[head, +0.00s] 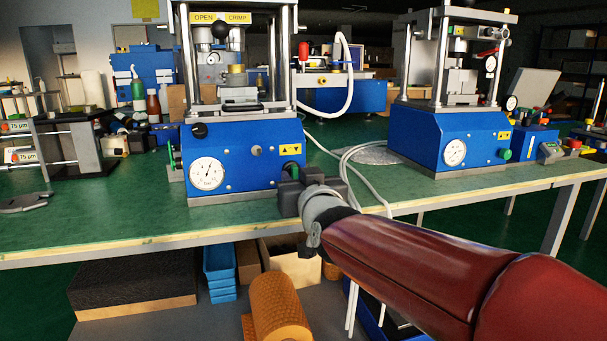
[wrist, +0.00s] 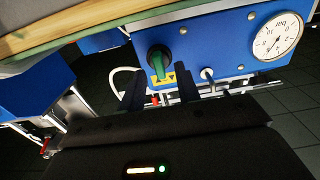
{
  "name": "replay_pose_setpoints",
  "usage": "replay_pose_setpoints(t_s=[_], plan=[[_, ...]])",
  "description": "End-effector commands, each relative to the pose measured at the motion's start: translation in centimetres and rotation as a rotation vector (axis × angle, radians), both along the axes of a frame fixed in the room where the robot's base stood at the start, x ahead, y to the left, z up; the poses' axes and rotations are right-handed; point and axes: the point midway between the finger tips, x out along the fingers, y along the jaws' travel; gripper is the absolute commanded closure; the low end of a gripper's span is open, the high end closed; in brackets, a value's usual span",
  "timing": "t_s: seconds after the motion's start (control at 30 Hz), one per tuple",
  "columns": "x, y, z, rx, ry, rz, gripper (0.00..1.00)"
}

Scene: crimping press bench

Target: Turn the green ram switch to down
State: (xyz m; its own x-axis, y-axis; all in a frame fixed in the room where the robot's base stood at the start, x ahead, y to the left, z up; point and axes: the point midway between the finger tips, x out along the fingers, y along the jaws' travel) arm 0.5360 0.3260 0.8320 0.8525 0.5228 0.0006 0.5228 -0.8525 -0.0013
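The green ram switch (head: 291,166) is on the lower right front of the left blue press (head: 240,181), below a yellow arrow label (head: 290,149). My gripper (head: 290,180) is right in front of it and hides part of it. The wrist view is upside down and shows the green switch (wrist: 157,61) with the yellow label beside it. There my gripper (wrist: 161,90) is open, its two dark fingers apart on either side of the switch's line. I cannot tell whether they touch it or which setting it points to.
A pressure gauge (head: 208,173) and small knobs sit left of the switch. A second blue press (head: 447,135) with its own green knob (head: 504,154) stands to the right. White hoses (head: 362,170) run between the presses.

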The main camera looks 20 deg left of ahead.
Motion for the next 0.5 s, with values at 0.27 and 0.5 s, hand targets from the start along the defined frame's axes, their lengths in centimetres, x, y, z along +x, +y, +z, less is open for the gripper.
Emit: replay_pose_setpoints(t_s=[0.27,0.5], plan=[[1.7,1.1,0.0,-0.001,0.0,0.0,0.67],[1.7,1.1,0.0,-0.001,0.0,0.0,0.7]])
